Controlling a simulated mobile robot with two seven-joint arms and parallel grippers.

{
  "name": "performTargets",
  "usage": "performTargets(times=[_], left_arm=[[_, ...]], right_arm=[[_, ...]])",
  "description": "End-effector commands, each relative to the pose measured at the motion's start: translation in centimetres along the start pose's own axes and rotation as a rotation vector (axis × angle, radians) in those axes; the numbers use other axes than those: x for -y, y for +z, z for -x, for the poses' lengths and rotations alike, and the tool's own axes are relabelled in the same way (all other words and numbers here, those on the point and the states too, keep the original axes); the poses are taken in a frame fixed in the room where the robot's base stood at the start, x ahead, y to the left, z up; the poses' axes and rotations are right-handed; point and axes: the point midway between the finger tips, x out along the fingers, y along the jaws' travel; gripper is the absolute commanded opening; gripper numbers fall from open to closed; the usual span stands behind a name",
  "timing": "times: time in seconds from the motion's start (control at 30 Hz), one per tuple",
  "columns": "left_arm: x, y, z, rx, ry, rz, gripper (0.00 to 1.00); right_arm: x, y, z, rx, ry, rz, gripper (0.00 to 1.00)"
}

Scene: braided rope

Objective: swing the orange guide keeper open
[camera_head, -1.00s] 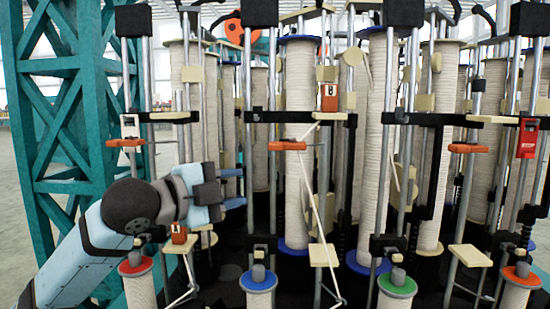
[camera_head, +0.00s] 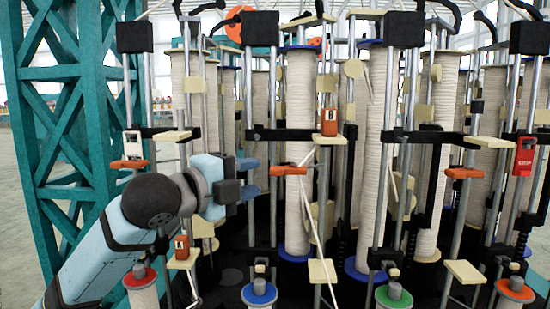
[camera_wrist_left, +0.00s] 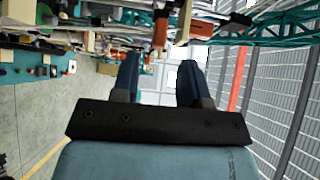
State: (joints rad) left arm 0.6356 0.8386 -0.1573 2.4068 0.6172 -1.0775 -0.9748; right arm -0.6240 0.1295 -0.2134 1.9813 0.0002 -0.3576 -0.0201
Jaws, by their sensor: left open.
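A flat orange guide keeper (camera_head: 288,170) sits on a vertical rod left of centre in the head view. Similar orange keepers show at the left (camera_head: 128,164) and right (camera_head: 463,173). My left gripper (camera_head: 258,178) points right, its blue fingers apart and empty. Its tips are just left of the middle keeper in the picture, about level with it; I cannot tell the gap in depth. In the left wrist view, the open fingers (camera_wrist_left: 158,72) point towards the machine, and an orange piece (camera_wrist_left: 201,29) shows beyond the right finger. My right gripper is out of view.
Tall cream rope spools and metal rods crowd the space around the gripper. A black bracket (camera_head: 282,134) lies above the middle keeper, with an orange box (camera_head: 329,122) beside it. A teal lattice column (camera_head: 75,130) stands at the left.

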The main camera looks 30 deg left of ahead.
Motion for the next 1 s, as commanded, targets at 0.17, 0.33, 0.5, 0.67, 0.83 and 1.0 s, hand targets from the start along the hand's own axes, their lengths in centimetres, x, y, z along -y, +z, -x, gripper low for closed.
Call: performTargets(times=[0.17, 0.33, 0.5, 0.67, 0.83, 1.0], left_arm=[[0.2, -0.1, -3.6, -0.002, 0.001, 0.004, 0.4], [0.1, -0.1, -5.7, -0.001, 0.0, 0.002, 0.4], [0.0, 0.0, -6.4, 0.0, 0.001, -0.001, 0.4], [-0.1, 0.0, -6.5, 0.0, 0.0, -0.001, 0.4], [-0.1, 0.0, -6.5, 0.0, 0.0, -0.001, 0.22], [0.0, 0.0, -6.5, 0.0, 0.0, -0.001, 0.0]], right_arm=[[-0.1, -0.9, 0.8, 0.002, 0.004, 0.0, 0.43], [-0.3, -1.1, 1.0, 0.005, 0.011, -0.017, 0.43], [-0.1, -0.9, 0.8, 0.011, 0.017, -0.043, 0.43], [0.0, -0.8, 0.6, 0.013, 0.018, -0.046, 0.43], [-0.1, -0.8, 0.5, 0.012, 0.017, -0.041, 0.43], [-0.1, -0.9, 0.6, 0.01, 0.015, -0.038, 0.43]])
